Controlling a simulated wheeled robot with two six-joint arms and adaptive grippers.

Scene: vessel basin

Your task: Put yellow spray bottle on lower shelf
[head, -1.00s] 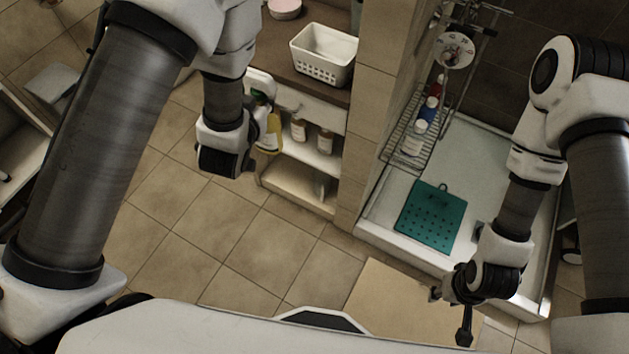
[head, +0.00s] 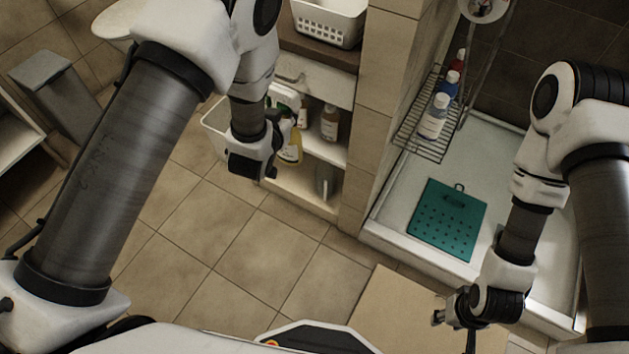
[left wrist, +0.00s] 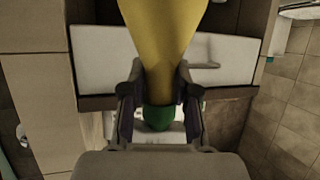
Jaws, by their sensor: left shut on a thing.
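The yellow spray bottle (head: 289,152) is in my left gripper (head: 268,168), partly hidden behind it, in front of the open cabinet in the head view. My right gripper (head: 455,322) is open and empty, low at the right.
A white basket (head: 328,22) stands on the counter above. A small grey item (head: 324,180) is at the lower shelf's right end. A tiled wall (head: 378,110) separates the cabinet from the shower with its teal mat (head: 447,220). The floor (head: 215,235) in front is clear.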

